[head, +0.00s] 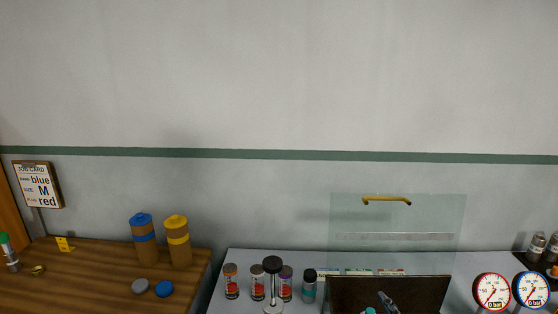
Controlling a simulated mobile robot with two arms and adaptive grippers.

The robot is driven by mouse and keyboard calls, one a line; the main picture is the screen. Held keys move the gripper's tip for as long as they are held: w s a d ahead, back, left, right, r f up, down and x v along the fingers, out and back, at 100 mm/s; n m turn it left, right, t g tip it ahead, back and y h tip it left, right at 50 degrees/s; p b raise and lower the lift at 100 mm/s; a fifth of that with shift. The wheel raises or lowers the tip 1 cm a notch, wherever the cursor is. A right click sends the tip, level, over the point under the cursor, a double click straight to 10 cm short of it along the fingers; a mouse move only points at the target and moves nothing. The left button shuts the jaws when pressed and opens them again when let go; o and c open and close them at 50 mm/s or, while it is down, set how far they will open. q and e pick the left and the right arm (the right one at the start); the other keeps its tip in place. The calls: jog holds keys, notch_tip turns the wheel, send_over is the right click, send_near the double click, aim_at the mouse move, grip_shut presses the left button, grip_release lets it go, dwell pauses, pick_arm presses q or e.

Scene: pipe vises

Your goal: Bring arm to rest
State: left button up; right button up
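Neither of my grippers shows in the head view, and no arm of mine can be made out. The view looks mostly at a grey wall, with the benches along its lower edge. A dark panel (345,292) stands at the bottom centre, with a small blue-grey object (387,302) in front of it that I cannot identify.
A wooden bench (85,275) at left holds a blue-capped cylinder (145,243) and a yellow-capped one (179,245). A grey bench (240,260) carries several jars and a black-topped stand (272,265). A clear shield (397,225) and two gauges (492,291) stand at right.

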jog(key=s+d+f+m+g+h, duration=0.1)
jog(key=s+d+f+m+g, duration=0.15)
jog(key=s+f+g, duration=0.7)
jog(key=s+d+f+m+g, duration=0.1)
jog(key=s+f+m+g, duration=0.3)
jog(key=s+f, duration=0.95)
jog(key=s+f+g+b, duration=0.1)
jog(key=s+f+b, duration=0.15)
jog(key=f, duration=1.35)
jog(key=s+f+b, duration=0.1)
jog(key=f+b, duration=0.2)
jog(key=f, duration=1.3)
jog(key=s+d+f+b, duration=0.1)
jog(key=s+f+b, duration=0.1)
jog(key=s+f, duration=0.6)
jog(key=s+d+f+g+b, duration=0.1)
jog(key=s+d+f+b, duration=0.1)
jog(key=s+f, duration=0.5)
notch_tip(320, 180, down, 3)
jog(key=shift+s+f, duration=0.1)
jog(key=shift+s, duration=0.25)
